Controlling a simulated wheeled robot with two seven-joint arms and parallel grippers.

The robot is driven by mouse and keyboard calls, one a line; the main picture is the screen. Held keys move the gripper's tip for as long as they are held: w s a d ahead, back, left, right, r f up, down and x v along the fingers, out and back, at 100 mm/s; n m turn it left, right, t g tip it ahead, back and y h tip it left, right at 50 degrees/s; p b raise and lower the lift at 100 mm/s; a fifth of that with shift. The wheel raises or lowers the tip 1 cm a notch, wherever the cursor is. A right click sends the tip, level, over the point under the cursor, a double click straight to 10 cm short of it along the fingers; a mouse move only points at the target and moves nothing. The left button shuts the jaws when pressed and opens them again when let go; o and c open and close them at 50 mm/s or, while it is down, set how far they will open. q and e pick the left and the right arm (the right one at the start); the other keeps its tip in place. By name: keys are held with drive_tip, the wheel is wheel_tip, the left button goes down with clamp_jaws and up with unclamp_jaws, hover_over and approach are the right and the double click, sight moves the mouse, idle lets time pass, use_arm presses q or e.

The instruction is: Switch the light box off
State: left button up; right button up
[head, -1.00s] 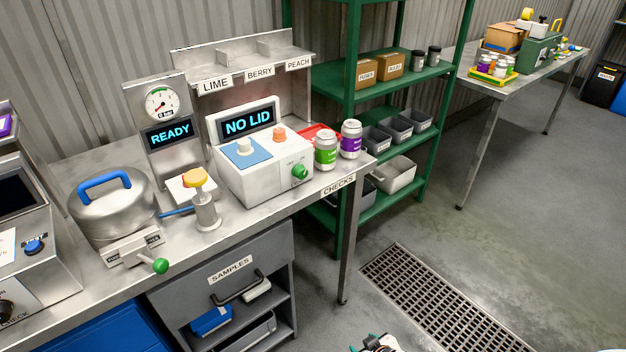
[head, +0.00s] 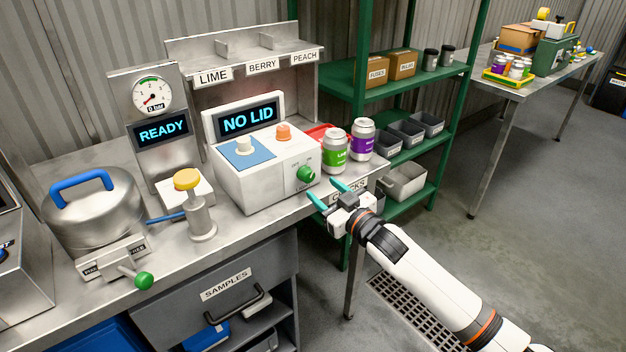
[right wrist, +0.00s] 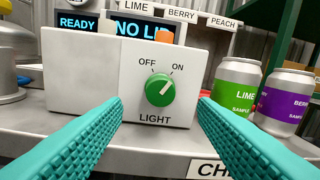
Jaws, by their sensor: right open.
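The light box (head: 262,175) is a white box on the steel bench, with a screen reading NO LID. Its green LIGHT knob (head: 306,174) is on the front face; in the right wrist view the knob (right wrist: 160,89) has its white mark pointing up and right, toward ON. My right gripper (head: 328,192) is open and empty, just in front of and below the knob. In the right wrist view its teal fingers (right wrist: 158,108) lie to either side of the knob, apart from it. My left gripper is not in view.
A green LIME can (head: 335,150) and a purple BERRY can (head: 361,140) stand right of the box. A yellow-topped post (head: 198,205) and a domed steel vessel (head: 92,212) stand left. A green shelf rack (head: 410,80) is behind the bench's right end.

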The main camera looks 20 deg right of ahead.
sight(311, 178)
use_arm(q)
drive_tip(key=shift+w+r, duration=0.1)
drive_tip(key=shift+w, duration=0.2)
use_arm(e)
drive_tip(key=x, duration=0.5)
drive_tip(key=shift+w+a, duration=0.15)
drive_tip(key=shift+w, duration=0.15)
drive_tip(key=c, duration=1)
drive_tip(key=shift+o, duration=0.2)
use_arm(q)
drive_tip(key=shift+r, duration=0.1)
use_arm(e)
drive_tip(key=shift+n, duration=0.3)
drive_tip(key=n+p, duration=0.1)
drive_tip(key=n, duration=0.3)
drive_tip(key=shift+n, duration=0.3)
drive_tip(key=n, duration=0.3)
drive_tip(key=shift+n, duration=0.3)
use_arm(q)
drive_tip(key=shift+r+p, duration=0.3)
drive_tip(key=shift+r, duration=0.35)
use_arm(e)
drive_tip(key=shift+f+n, duration=0.1)
drive_tip(key=shift+n, duration=1.5)
